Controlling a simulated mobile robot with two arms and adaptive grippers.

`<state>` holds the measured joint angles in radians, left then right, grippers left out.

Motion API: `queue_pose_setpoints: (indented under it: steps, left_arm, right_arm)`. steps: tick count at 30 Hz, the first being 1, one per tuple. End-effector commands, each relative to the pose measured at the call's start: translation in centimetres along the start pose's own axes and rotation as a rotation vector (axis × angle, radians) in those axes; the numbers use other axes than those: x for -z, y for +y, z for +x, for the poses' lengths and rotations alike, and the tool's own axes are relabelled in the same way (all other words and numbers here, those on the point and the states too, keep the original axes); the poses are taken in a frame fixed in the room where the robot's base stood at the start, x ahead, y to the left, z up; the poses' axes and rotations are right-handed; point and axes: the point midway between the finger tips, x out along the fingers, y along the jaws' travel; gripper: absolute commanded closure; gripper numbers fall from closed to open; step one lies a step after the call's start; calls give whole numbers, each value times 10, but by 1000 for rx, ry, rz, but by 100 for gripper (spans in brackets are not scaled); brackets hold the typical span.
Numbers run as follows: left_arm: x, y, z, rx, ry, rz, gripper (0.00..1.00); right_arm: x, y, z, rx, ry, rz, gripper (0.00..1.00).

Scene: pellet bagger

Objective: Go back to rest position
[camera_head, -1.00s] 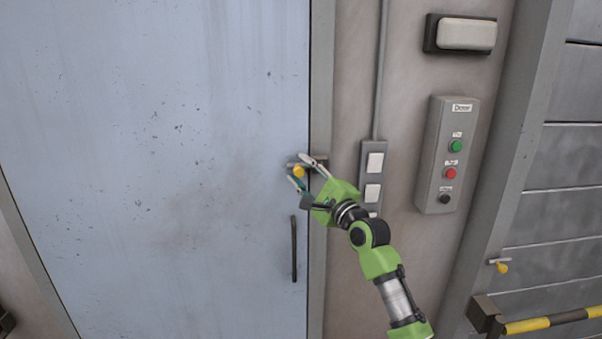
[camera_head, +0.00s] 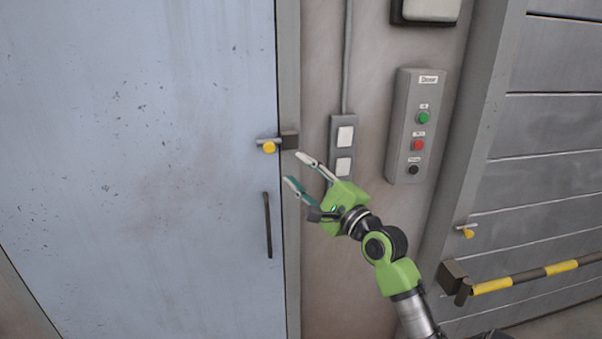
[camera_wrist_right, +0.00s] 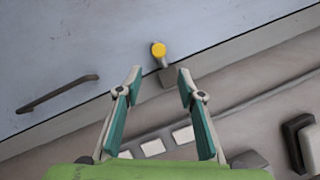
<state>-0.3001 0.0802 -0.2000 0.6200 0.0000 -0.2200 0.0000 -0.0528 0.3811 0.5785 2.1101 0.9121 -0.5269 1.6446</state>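My right gripper (camera_head: 299,171) is open and empty in front of the door frame, below and to the right of the yellow-knobbed latch (camera_head: 269,147). In the right wrist view its two fingers (camera_wrist_right: 157,85) are spread apart, and the latch's yellow knob (camera_wrist_right: 158,49) stands beyond the tips, clear of them. The latch bolt reaches toward a dark block (camera_head: 289,140) on the frame. My left gripper is not in view.
The blue-grey door (camera_head: 140,150) has a dark handle (camera_head: 267,225). To the right are a switch strip (camera_head: 343,150) and a button box (camera_head: 415,127) with green, red and black buttons. A yellow-black bar (camera_head: 530,275) crosses the slatted shutter at lower right.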

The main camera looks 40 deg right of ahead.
Motion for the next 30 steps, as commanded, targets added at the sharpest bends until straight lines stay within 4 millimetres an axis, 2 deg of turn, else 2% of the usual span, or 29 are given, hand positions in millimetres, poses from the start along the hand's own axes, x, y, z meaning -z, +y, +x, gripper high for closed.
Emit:
queue_pose_setpoints:
  steps: [17, 20, 23, 26, 30]
  left_arm:
    - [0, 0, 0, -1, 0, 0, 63]
    - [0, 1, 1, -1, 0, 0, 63]
    - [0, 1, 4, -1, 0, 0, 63]
    - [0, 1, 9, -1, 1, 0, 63]
    - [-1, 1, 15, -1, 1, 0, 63]
  right_arm:
    - [0, 0, -1, 0, 0, 0, 64]
    - [7, 11, 0, -15, 13, -13, 64]
    - [28, 46, 3, -66, 52, -60, 64]
    - [60, 105, 3, -157, 106, -147, 64]
    - [104, 204, -11, -321, 164, -310, 64]
